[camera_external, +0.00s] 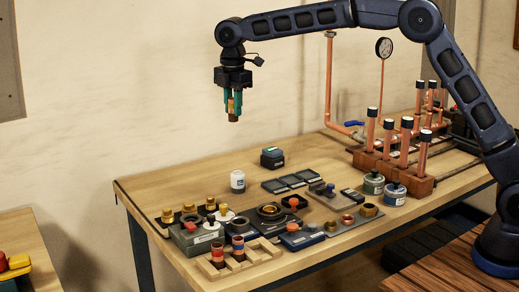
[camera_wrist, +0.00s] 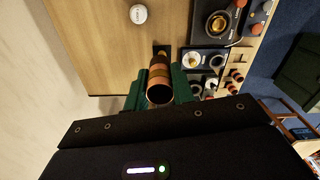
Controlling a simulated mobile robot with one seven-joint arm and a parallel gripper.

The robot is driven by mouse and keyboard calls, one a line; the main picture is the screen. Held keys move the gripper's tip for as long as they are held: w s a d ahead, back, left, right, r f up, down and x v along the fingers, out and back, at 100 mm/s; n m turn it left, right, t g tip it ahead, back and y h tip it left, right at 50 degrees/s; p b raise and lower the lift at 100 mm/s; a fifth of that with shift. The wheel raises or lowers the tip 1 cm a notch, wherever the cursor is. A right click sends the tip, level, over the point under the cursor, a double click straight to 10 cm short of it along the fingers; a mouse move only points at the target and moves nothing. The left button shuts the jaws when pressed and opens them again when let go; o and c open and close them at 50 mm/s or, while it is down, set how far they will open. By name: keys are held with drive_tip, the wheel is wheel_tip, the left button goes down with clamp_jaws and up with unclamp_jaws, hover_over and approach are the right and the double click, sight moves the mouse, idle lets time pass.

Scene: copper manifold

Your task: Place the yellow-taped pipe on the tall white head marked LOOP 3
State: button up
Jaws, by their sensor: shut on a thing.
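My gripper (camera_external: 233,106) is high above the back left of the table, its green fingers shut on a short copper pipe (camera_external: 234,116). In the wrist view, the pipe (camera_wrist: 159,78) sits between the green fingers (camera_wrist: 158,90), with a yellow-orange band around it and its open end facing the camera. A white cylinder with a small label (camera_external: 237,181) stands alone on the table, below the gripper. It also shows from above in the wrist view (camera_wrist: 138,14); its lettering is too small to read.
A wooden rack (camera_external: 262,251) with red- and blue-banded pipes lies at the front edge. A copper manifold (camera_external: 395,165) with upright pipes stands at the right. Dark trays (camera_external: 285,183) and small fittings fill the middle. The table's back left is clear.

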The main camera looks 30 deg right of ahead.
drive_tip(key=w+d, duration=0.4)
drive_tip(key=w, duration=0.1)
hover_over(237, 172)
drive_tip(key=f, duration=1.9)
drive_tip(key=shift+s, duration=0.2)
drive_tip(key=shift+f, duration=0.15)
drive_tip(key=o, duration=1)
